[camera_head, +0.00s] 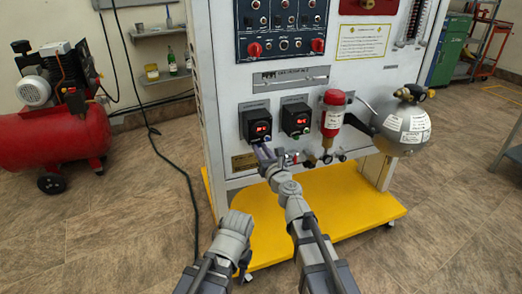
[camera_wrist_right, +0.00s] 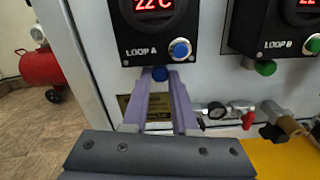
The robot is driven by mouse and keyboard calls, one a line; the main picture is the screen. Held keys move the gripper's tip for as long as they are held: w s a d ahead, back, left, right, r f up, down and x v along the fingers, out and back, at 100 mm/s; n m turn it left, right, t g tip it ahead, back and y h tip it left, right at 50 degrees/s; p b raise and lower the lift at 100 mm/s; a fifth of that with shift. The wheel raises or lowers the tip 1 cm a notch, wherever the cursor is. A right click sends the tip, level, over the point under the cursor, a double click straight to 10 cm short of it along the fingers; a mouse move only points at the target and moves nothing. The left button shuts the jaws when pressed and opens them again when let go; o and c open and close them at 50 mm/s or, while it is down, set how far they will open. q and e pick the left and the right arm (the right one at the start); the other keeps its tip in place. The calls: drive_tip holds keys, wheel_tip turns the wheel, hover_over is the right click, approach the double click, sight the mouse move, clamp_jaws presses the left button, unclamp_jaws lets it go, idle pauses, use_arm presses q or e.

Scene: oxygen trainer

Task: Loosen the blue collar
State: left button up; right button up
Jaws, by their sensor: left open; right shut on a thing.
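The blue collar (camera_wrist_right: 160,73) is a small round blue piece just under the black LOOP A box (camera_wrist_right: 150,25), at the panel's white front. My right gripper (camera_wrist_right: 161,80) has its two purple-grey fingers shut on it, one on each side; the fingers hide part of it. In the head view, the right gripper (camera_head: 264,152) reaches up to the underside of the left black box, and the collar is too small and covered to make out. My left gripper (camera_head: 238,224) is open and empty, low in front of the yellow base, away from the panel.
A blue button (camera_wrist_right: 180,50) sits on the LOOP A box, above the collar. A green collar (camera_wrist_right: 265,67) is under the LOOP B box to the right. A red cylinder (camera_head: 332,112) and grey sphere (camera_head: 408,126) stand further right. The yellow base (camera_head: 350,205) juts out below.

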clamp_jaws()
drive_tip(key=shift+n, duration=3.3)
drive_tip(key=o, duration=0.8)
unclamp_jaws()
